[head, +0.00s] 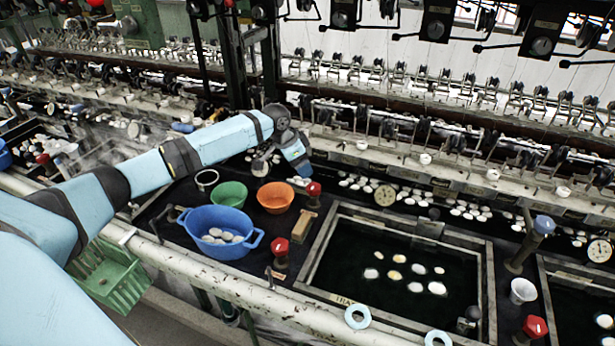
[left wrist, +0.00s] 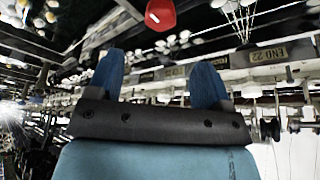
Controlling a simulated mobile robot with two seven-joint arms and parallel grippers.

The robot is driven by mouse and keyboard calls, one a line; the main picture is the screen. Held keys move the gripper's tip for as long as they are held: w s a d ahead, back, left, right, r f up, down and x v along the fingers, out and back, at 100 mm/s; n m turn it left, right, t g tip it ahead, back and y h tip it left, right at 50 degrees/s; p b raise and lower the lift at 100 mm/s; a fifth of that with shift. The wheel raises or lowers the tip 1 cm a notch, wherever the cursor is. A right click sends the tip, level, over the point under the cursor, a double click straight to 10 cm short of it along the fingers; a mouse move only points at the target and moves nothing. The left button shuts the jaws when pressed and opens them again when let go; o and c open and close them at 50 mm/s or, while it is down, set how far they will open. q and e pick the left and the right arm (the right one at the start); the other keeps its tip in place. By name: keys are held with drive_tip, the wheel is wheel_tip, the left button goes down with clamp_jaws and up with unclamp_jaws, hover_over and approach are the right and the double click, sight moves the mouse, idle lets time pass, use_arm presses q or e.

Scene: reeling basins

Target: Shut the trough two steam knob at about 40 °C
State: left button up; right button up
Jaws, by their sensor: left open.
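My left gripper (head: 298,160) is open and empty in the head view, close behind a red knob (head: 313,188) at the back left corner of the middle trough (head: 480,270). In the left wrist view its two blue fingers (left wrist: 157,72) are spread, and a red knob (left wrist: 160,14) shows beyond them, not between them. Another red knob (head: 280,247) stands at the trough's front left, and one (head: 535,327) at its front right. A round dial gauge (head: 385,195) sits behind the trough; its reading is too small to tell. I cannot tell which knob is the steam knob. My right gripper is out of view.
A blue basin (head: 215,247) with pale cocoons, a green bowl (head: 230,194) and an orange bowl (head: 275,197) stand left of the trough. A blue-topped post (head: 544,225) rises at its right. Reeling machinery (head: 450,110) lines the back.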

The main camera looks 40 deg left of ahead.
use_arm(q)
drive_tip(key=v, duration=0.3)
drive_tip(key=shift+r, duration=0.15)
idle(0.6)
